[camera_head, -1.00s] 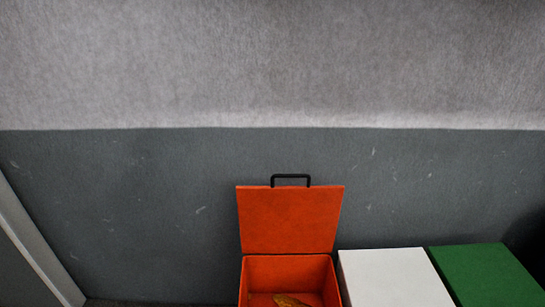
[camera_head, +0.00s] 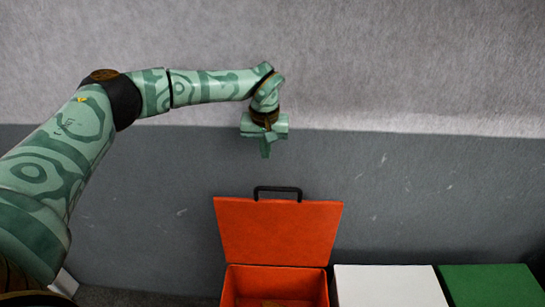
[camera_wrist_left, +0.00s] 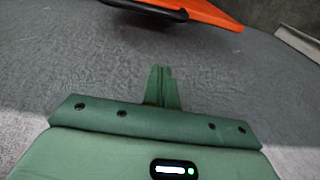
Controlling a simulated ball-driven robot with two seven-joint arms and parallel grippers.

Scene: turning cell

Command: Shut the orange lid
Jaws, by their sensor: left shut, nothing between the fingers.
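The orange lid (camera_head: 278,232) stands open, upright at the back of the orange box (camera_head: 276,284), in the head view. A black handle (camera_head: 277,189) sits on the lid's top edge. In the left wrist view the lid (camera_wrist_left: 205,12) and its dark handle (camera_wrist_left: 145,9) show at the top edge. My left gripper (camera_head: 266,152) is above and slightly left of the handle, apart from it. Its fingers (camera_wrist_left: 162,72) are together and empty, pointing down in the head view. The box's inside shows only in part, with something brownish in it. My right gripper is not in view.
A white box (camera_head: 390,287) and a green box (camera_head: 490,287) stand to the right of the orange box. A grey wall (camera_head: 420,190) is behind them. The space around the handle is clear.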

